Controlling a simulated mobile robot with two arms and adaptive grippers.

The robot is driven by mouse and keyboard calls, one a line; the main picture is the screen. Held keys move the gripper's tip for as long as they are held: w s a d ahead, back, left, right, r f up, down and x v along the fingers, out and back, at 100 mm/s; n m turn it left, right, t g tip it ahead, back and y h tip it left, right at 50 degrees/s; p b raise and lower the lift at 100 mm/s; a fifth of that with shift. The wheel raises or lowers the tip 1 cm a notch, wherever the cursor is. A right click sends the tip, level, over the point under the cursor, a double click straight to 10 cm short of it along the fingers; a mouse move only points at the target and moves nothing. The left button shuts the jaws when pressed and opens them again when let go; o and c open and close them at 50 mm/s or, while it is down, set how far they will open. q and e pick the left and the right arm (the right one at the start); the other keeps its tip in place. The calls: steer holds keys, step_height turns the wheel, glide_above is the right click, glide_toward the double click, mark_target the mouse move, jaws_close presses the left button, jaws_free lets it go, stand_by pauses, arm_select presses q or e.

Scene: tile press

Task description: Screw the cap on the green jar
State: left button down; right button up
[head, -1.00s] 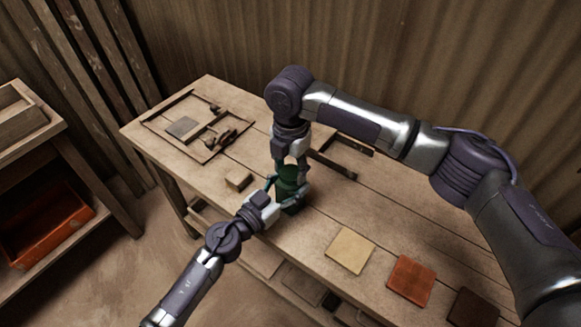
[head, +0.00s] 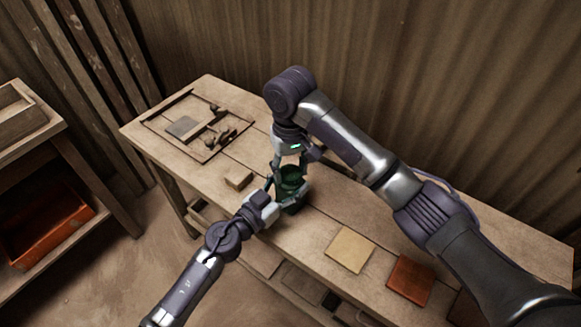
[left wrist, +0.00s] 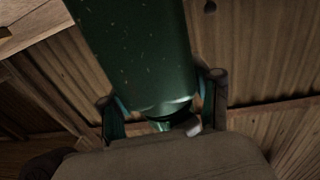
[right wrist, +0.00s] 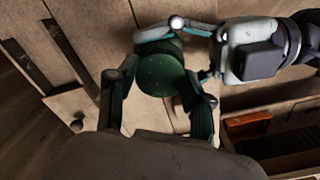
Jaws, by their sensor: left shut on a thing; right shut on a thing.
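The dark green jar (head: 291,205) stands upright on the workbench; its side fills the upper middle of the left wrist view (left wrist: 140,50). My left gripper (head: 282,195) is shut on the jar from the side, a finger on either side of it. My right gripper (head: 290,168) comes down from above and is shut on the green cap (right wrist: 160,75), whose round top faces the right wrist camera. The cap sits over the jar, but the seam between them is hidden, so I cannot tell how tightly it is seated.
The wooden workbench (head: 325,217) carries a small wooden block (head: 238,178) left of the jar. A yellowish tile (head: 350,250) and a red tile (head: 411,279) lie to the right. A framed board (head: 183,127) with small tools lies at the far left end.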

steer(key=o, duration=1.4)
steer(key=shift+c, duration=0.2)
steer(key=shift+r, duration=0.1)
step_height(320, 180, up, 12)
arm_select(q)
steer(key=shift+c, duration=0.8)
jaws_free()
steer(key=v, duration=1.2)
arm_select(e)
steer(key=shift+a, duration=0.1)
